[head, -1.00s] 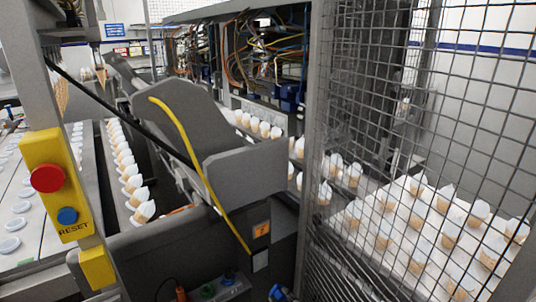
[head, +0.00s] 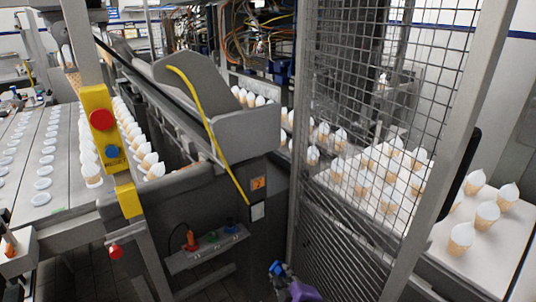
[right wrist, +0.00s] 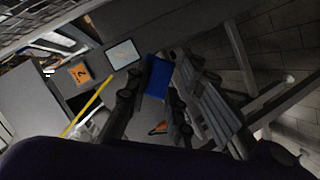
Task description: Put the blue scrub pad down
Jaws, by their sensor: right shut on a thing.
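The blue scrub pad (right wrist: 157,77) is between the fingers of my right gripper (right wrist: 152,85) in the right wrist view, held off any surface that I can see. In the head view my right gripper (head: 279,269) is small at the bottom edge, with a bit of the blue pad (head: 275,267) at its tip and my purple wrist below. It is to the right of a low grey ledge and in front of the mesh guard. My left gripper is not in view.
The low grey ledge (head: 208,248) holds small orange, green and blue items. The mesh guard (head: 350,190) stands close on the right, with cones on a white surface behind it. A yellow button box (head: 108,135) stands left, before rows of cones. Dark floor shows below.

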